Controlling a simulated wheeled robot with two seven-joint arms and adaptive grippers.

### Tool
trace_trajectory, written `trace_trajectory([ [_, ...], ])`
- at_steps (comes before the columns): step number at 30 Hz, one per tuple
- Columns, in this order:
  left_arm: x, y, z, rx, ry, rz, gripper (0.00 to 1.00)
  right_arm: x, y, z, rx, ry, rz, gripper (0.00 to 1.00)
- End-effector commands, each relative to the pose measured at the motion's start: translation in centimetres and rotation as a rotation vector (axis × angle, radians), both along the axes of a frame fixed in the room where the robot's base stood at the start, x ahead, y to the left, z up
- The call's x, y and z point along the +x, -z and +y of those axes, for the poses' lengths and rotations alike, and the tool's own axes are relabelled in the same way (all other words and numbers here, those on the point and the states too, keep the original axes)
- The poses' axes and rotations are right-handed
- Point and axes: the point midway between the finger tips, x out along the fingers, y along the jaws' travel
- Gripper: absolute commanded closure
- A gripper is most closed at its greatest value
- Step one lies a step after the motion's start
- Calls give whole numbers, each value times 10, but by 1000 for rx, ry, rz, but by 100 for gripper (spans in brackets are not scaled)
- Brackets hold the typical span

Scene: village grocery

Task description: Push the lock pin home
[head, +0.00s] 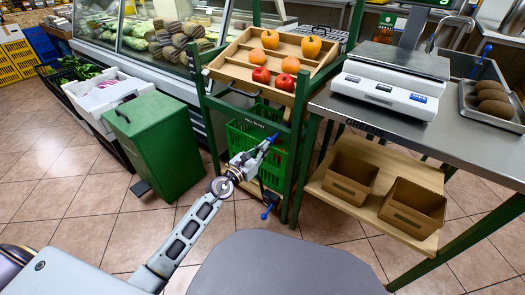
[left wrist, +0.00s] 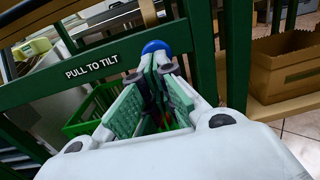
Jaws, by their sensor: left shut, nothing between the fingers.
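A blue round knob, which looks like the head of the lock pin (head: 272,138), sits at the green stand's crossbar, by its right post. It also shows in the left wrist view (left wrist: 155,46), just beyond my fingertips. My left gripper (head: 261,149) is shut and empty, its tips pointing at the knob. The tips seem to touch it or nearly so; I cannot tell which. The pin's shaft and its depth in the hole are hidden. The green stand (head: 299,120) has a tilted wooden tray (head: 235,63) on top. My right gripper is not in view.
A second blue knob (head: 268,211) is lower on the stand. A green crate (head: 244,140) is inside the stand. A green bin (head: 158,142) stands left of it, and a steel counter (head: 430,120) with a scale (head: 385,92) is to the right.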

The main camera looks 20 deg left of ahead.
Motion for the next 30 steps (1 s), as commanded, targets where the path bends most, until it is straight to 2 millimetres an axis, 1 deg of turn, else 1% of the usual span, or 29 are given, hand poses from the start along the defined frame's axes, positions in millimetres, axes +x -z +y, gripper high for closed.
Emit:
trace_trajectory([
  [6, 18, -1, -7, 1, 0, 0, 100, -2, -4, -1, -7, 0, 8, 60],
  [12, 28, -1, -11, 0, 0, 1, 100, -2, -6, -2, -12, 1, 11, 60],
  [30, 30, -2, -8, 1, -1, -3, 100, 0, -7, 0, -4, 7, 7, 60],
])
